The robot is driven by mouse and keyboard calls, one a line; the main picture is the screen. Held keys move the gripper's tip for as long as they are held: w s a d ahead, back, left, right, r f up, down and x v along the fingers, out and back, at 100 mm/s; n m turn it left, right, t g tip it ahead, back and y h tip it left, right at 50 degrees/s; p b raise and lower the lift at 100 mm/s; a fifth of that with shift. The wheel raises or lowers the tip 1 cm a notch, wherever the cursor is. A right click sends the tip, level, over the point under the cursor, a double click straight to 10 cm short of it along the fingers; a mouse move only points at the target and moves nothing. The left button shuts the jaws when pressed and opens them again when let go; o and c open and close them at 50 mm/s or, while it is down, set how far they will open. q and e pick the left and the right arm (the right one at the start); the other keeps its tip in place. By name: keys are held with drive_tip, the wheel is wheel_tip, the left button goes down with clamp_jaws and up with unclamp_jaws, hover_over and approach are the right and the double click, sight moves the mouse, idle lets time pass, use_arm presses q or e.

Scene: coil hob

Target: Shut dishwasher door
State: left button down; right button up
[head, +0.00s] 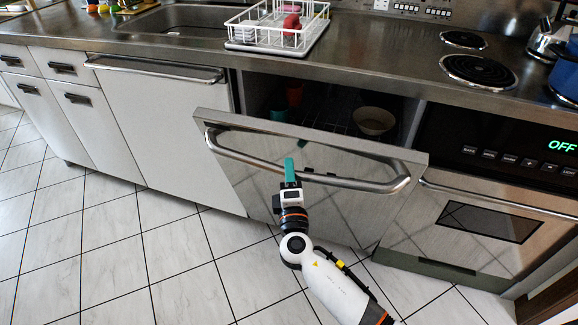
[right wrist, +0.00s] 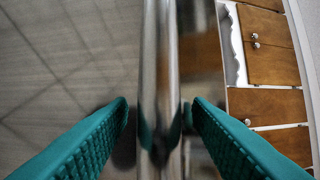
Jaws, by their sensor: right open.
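The dishwasher door (head: 280,206) is a steel panel, partly open and tilted out at the top, in the head view. Its handle (head: 245,157) is a curved metal bar near the top edge. My right gripper (head: 290,168) is at the middle of this handle, with green fingers. In the right wrist view its two fingers (right wrist: 160,110) are apart, one on each side of the vertical-looking bar (right wrist: 157,60). Whether they touch the bar is unclear. Inside the dishwasher, a bowl (head: 374,121) and a reddish cup (head: 294,93) show above the door. My left gripper is out of view.
An oven (head: 490,222) stands right of the dishwasher, with its own bar handle. White cabinets (head: 165,120) stand to the left. The counter above holds a white dish rack (head: 277,27) and coil burners (head: 478,70). The tiled floor (head: 120,250) in front is clear to the left.

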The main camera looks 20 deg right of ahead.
drive_tip(key=shift+x, duration=1.15)
